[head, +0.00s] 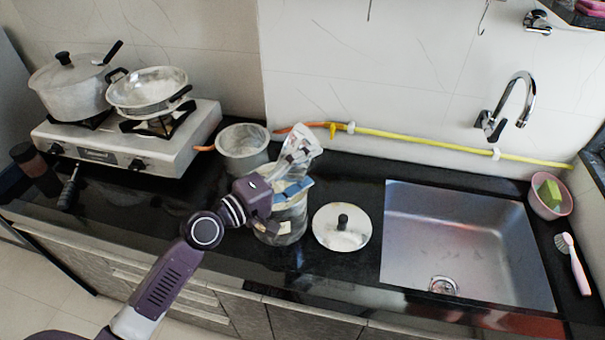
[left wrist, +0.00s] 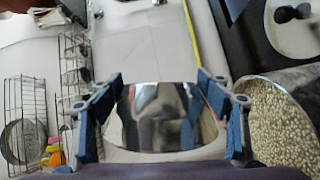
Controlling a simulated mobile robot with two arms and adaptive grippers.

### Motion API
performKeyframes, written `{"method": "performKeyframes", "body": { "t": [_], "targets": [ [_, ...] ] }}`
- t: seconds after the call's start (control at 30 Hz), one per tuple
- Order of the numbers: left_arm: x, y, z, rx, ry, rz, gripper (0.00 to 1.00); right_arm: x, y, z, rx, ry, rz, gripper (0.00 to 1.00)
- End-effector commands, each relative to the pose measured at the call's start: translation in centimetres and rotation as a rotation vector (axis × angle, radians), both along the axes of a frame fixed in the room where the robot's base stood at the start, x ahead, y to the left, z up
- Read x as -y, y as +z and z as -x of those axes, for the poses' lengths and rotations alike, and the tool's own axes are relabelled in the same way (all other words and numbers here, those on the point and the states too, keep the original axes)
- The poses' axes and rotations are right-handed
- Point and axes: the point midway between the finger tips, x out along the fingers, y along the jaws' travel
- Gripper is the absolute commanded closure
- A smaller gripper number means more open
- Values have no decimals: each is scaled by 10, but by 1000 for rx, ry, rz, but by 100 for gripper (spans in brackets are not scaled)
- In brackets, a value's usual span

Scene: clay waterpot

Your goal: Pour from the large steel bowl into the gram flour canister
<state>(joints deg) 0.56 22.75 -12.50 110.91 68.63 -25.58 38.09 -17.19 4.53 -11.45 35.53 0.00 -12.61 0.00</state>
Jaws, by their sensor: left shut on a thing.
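My left gripper (head: 284,187) is shut on a shiny steel vessel (head: 301,143), which looks like the large steel bowl. The bowl appears strongly tilted, just above and behind the canister. In the left wrist view the bowl (left wrist: 165,118) shows as a mirror-like curved wall between the blue fingers (left wrist: 168,100). The canister (head: 283,226) stands upright on the black counter under the gripper, its top partly hidden in the head view. In the left wrist view the open canister (left wrist: 262,82) holds pale grains. Any stream from the bowl cannot be made out. My right gripper is out of view.
A steel pot (head: 243,150) stands behind-left of the canister. A round lid (head: 342,238) with a black knob lies to its right, before the sink (head: 455,240). A stove (head: 130,140) with two vessels is at left. A yellow hose (head: 420,145) runs along the wall.

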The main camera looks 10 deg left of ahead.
Motion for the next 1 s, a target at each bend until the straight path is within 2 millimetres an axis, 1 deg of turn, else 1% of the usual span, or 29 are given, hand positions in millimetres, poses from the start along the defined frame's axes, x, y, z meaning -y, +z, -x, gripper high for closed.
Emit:
{"method": "performKeyframes", "body": {
  "t": [0.03, 0.23, 1.0],
  "targets": [
    [-1, 0, 0, 0, 0, 14, 74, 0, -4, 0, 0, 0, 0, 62],
    [-4, 4, -1, -11, 0, 60, 74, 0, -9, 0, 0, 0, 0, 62],
    [-5, 5, -1, -14, 1, 77, 75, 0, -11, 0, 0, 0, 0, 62]
  ]
}}
